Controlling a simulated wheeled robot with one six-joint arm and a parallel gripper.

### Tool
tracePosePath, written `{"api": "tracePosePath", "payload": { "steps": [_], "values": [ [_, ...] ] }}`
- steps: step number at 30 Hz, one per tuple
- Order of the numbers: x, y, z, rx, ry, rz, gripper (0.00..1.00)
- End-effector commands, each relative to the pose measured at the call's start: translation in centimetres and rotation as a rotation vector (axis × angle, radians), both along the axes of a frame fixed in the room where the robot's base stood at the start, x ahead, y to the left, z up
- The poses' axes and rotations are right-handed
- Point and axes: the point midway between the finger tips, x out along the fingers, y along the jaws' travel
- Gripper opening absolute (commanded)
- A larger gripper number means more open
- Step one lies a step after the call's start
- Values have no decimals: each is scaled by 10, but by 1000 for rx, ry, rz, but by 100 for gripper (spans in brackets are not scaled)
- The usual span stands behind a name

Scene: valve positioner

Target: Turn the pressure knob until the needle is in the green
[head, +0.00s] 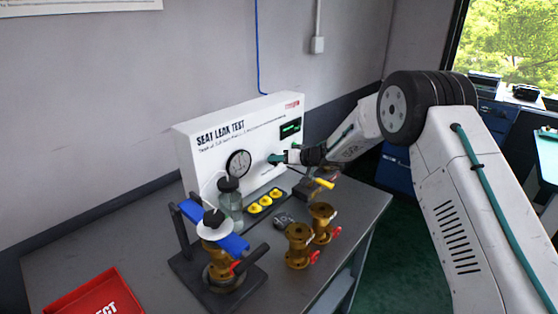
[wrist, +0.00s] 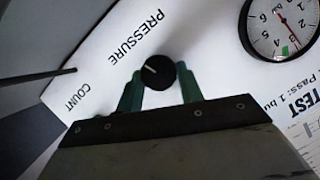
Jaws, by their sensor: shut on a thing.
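The pressure knob (wrist: 158,72) is a small black round knob with a pale pointer line, on the white panel beside the word PRESSURE. My gripper (wrist: 159,80) has its two green fingers on either side of the knob, shut on it. In the head view my gripper (head: 277,158) reaches the front of the white seat leak test panel (head: 215,165) from the right and hides the knob. The round gauge (wrist: 281,26) has a white face and a small green patch low on its dial. The gauge (head: 238,163) also shows in the head view.
Yellow buttons (head: 265,201) sit below the panel. Brass valves (head: 299,246) stand on the grey bench, near a clamp stand (head: 222,268) with blue parts and a glass jar (head: 230,205). A red tray (head: 98,297) is at the front left.

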Motion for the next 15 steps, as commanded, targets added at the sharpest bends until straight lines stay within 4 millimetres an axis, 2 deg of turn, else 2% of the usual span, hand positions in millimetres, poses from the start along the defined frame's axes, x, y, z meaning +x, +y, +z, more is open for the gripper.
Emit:
{"api": "tracePosePath", "payload": {
  "steps": [15],
  "values": [
    [1,-1,-1,81,105,-1,14]
  ]
}}
